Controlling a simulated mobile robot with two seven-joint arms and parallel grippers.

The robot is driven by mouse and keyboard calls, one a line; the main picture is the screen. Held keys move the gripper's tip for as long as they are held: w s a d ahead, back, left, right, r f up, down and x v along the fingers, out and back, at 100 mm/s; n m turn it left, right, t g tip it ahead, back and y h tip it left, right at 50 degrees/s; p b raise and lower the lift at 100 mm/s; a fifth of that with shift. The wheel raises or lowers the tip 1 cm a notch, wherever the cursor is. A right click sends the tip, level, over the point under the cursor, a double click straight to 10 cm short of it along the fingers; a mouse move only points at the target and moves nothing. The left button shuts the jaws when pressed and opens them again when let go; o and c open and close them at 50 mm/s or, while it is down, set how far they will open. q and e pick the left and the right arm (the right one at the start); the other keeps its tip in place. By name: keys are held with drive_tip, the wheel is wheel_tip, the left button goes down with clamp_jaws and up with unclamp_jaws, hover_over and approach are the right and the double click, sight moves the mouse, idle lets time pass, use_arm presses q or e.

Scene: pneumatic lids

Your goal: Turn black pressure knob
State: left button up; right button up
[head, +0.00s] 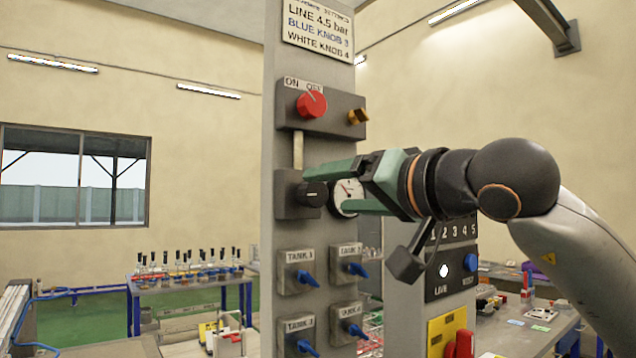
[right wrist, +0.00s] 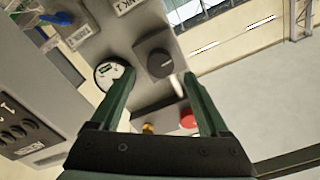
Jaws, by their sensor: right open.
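The black pressure knob (head: 312,194) sits on a grey block on the front of the grey column, left of a round white gauge (head: 347,195). My right gripper (head: 322,189) comes in from the right with its green fingers open at the knob. In the right wrist view the black knob (right wrist: 160,64) shows between the open fingers (right wrist: 160,76), near their tips. I cannot tell whether the fingers touch it. The gauge (right wrist: 109,73) lies beside the left finger there and is partly covered. My left gripper is not in view.
Above the knob are a red switch (head: 312,104) and a yellow knob (head: 357,117). Below are several blue tank valves (head: 304,275). A bench with bottles (head: 190,284) is behind.

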sight(319, 192)
drive_tip(key=shift+p+x, duration=0.55)
drive_tip(key=shift+x, duration=1.85)
clamp_jaws()
